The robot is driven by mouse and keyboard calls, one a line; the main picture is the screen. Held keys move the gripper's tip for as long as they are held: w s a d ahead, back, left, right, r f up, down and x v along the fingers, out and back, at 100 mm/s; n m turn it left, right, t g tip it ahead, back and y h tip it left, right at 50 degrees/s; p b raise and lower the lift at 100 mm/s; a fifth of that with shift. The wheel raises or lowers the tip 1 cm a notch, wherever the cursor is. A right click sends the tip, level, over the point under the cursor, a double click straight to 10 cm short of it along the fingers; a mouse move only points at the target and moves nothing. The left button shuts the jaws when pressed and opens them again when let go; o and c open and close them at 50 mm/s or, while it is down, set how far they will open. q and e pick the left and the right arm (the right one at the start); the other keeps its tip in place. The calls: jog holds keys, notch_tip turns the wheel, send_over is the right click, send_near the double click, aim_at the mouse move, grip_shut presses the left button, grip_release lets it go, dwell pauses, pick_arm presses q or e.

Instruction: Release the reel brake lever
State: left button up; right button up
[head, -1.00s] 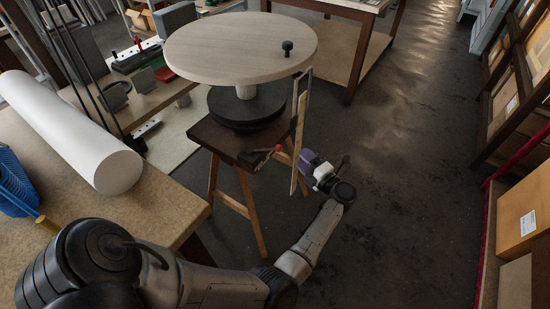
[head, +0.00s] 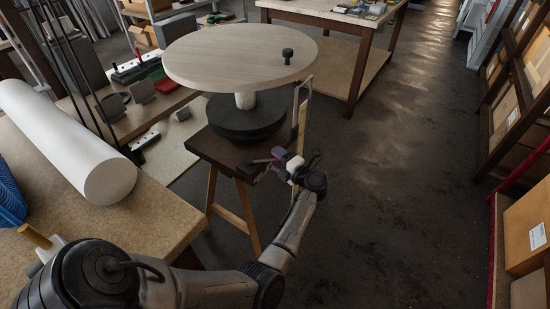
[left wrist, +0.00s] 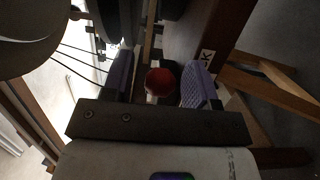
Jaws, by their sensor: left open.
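The reel has a round pale wooden top (head: 240,50) over a black drum (head: 245,118). It stands on a small dark trestle table (head: 215,147). The brake lever (head: 259,161) is a dark bar at the table's near right corner; its red knob (left wrist: 160,82) shows in the left wrist view. My left gripper (head: 283,158) is at the lever's end and partly hides it in the head view. In the left wrist view its purple-padded fingers (left wrist: 159,72) are open, one on each side of the knob. I cannot tell whether they touch it. My right gripper is not in view.
A light upright frame (head: 300,115) stands close behind my left gripper at the table's right side. A white roll (head: 70,145) lies on the workbench (head: 165,195) at left. The floor (head: 400,170) to the right is clear, up to the shelving (head: 515,110).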

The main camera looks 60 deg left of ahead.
pick_arm(q)
jog(key=shift+x, duration=0.8)
jog(key=shift+c, duration=0.2)
grip_shut()
